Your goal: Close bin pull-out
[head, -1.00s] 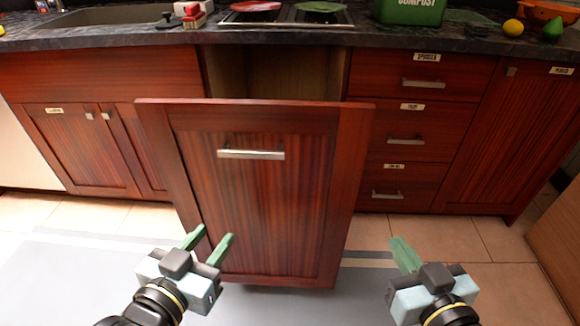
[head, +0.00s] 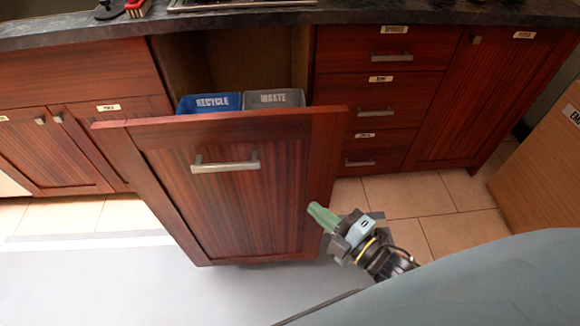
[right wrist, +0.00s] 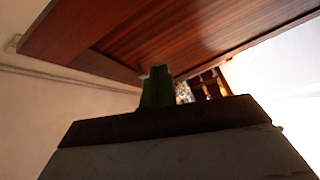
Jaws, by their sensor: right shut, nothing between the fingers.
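The bin pull-out (head: 220,195) is a reddish wood front with a metal bar handle (head: 225,164). It stands out from the cabinet, and a blue RECYCLE bin (head: 208,103) and a grey WASTE bin (head: 273,98) show behind its top edge. My right gripper (head: 318,214) is shut and empty, at the lower right edge of the front; I cannot tell if it touches. In the right wrist view its green fingers (right wrist: 157,88) are together below a reddish wood panel (right wrist: 170,38). My left gripper is out of view.
A stack of drawers (head: 385,95) is to the right of the open cabinet bay. A dark countertop (head: 420,12) runs above. A box-like wooden unit (head: 540,150) stands at the far right. The floor in front of the pull-out is clear.

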